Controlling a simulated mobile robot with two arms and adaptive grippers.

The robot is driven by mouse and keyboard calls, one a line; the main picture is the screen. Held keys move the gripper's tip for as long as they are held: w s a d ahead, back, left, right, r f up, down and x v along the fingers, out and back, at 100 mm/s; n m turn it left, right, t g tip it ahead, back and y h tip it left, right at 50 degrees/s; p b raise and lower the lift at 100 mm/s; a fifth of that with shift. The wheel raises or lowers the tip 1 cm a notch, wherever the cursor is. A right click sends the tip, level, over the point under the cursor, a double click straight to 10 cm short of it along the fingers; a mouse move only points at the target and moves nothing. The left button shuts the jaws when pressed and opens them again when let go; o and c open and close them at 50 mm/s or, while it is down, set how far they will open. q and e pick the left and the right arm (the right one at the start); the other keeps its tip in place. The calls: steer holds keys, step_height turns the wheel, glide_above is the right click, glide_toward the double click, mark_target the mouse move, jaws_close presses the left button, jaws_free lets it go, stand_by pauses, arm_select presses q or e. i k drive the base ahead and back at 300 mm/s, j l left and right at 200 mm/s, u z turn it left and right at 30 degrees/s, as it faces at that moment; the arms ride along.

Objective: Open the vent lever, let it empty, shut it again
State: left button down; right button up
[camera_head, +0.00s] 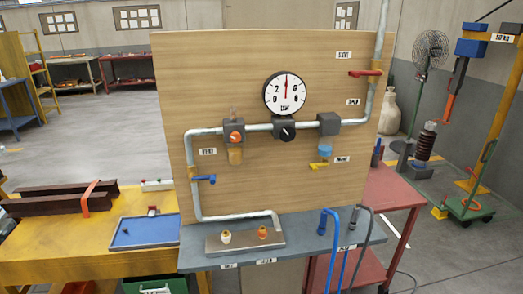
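A wooden panel (240,80) carries grey pipework with several levers; the small labels are too blurred to read surely, so I cannot tell which lever is the vent. A blue lever (204,179) sticks out sideways from the lower left vertical pipe. A red lever (365,73) lies across the upper right vertical pipe. A small yellow lever (319,166) sits under a blue-topped part (325,150). The round gauge (285,94) has its red needle pointing about straight up. Neither gripper is in view.
A grey shelf (215,262) below the panel bears a plate with a white and an orange knob. Blue and dark hoses (323,235) stand at its right. A yellow bench (60,235) with a blue tray (146,230) is left; a red cart (395,190) is right.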

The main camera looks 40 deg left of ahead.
mark_target(192, 178)
steer(key=u, duration=1.75)
